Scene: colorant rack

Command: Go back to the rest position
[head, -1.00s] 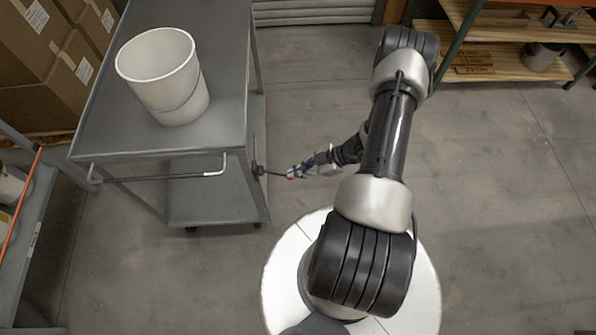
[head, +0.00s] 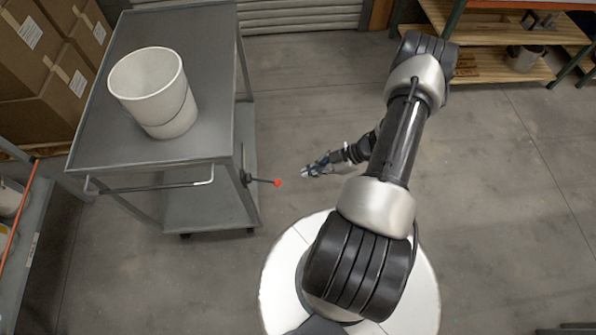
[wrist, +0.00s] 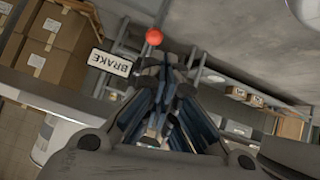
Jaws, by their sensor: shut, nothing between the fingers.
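My gripper (head: 305,173) is in the middle of the head view, over the floor to the right of the grey cart (head: 203,178). It is shut and holds nothing. A gap separates its tip from the red-tipped brake lever (head: 262,180) on the cart's near right corner. In the wrist view my gripper's fingers (wrist: 165,95) point up the picture. The lever's red knob (wrist: 154,37) shows just beyond them, beside a white "BRAKE" label (wrist: 110,62).
A white bucket (head: 153,90) stands on the cart's top. Cardboard boxes (head: 45,60) are stacked at the far left, and a shelf with an orange edge (head: 20,215) is at the left. A wooden shelf (head: 490,65) stands at the back right. The floor at right is clear.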

